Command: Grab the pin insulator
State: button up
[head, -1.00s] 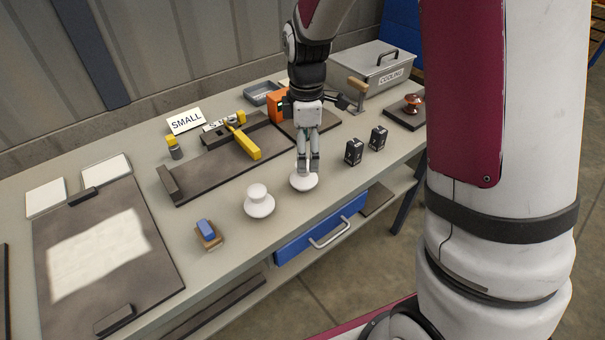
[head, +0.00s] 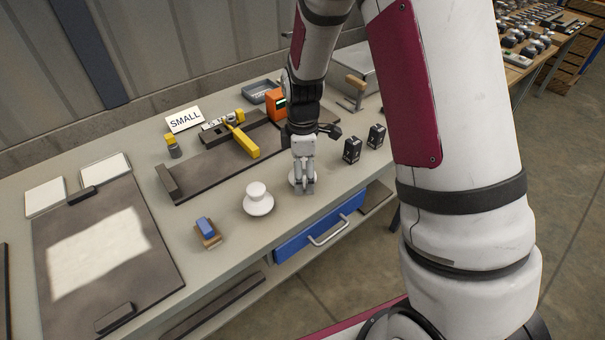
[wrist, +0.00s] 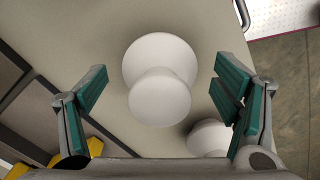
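One white pin insulator (head: 293,179) stands on the workbench, partly hidden behind my gripper (head: 305,187) in the head view. In the wrist view this insulator (wrist: 160,85) shows in the middle, with its knob towards the camera. My gripper (wrist: 163,88) is open, with one green-padded finger on each side of the insulator and a visible gap to both. A second white insulator (head: 258,200) stands to the left on the bench. In the wrist view it (wrist: 207,138) is partly hidden by the right finger and the gripper body.
Two small black boxes (head: 352,150) stand right of my gripper. A blue-topped block (head: 206,230) lies at the left front, and a yellow-handled tool (head: 244,142) lies on a dark board behind. A blue drawer (head: 320,228) is below the bench's front edge.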

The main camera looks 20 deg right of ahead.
jog(key=c, duration=1.5)
jog(key=shift+r, duration=0.1)
